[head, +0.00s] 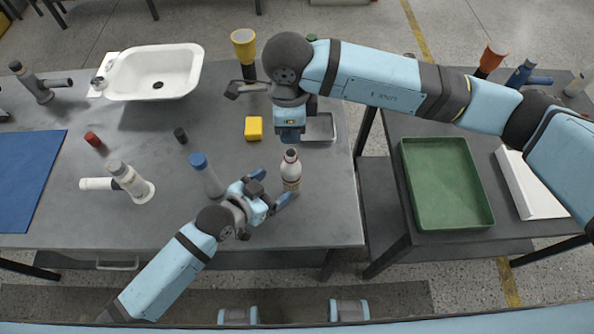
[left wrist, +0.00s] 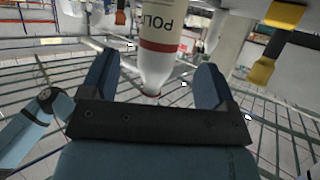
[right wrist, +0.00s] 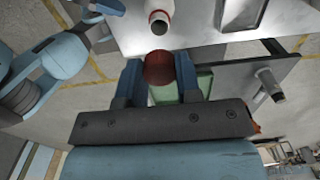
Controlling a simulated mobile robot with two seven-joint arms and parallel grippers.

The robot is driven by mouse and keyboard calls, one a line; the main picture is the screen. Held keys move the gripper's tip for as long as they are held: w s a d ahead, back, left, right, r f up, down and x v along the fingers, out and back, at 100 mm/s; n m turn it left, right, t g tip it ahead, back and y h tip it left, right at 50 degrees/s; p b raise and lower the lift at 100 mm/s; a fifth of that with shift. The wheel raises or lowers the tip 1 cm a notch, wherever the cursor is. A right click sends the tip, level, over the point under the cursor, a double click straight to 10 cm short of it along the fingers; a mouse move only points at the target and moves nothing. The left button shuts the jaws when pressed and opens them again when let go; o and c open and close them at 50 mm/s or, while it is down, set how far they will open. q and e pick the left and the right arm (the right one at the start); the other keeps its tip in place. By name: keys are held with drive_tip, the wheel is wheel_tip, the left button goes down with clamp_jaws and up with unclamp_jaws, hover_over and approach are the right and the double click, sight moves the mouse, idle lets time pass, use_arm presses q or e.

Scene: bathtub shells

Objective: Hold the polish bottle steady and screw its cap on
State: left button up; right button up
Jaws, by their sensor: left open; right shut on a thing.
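The polish bottle (head: 291,173), white with red bands, stands upright near the table's front right corner. My left gripper (head: 272,188) is open just left of it. In the left wrist view the bottle (left wrist: 160,45) shows between and beyond the spread fingers (left wrist: 155,85), which do not appear to touch it. My right gripper (head: 291,138) is above and behind the bottle. In the right wrist view its fingers (right wrist: 158,82) are shut on a dark red cap (right wrist: 158,66). The bottle's open-looking neck (right wrist: 158,24) is apart from the cap. The cap is hidden in the head view.
A yellow block (head: 253,128) and metal tray (head: 320,128) lie behind. A white basin (head: 155,72) is at the back left. A green tray (head: 447,185) is on the right table.

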sight(284, 179)
use_arm(q)
drive_tip(key=shift+a, duration=0.1)
use_arm(e)
drive_tip(key=shift+s+a, duration=0.1)
use_arm(q)
drive_tip(key=x, duration=0.7)
drive_tip(key=shift+w+d, duration=0.2)
drive_tip(key=shift+d, duration=0.05)
drive_tip(key=c, duration=1.4)
drive_tip(key=shift+o, duration=0.2)
use_arm(e)
drive_tip(key=shift+f, duration=2.5)
drive_tip(key=shift+f, duration=0.9)
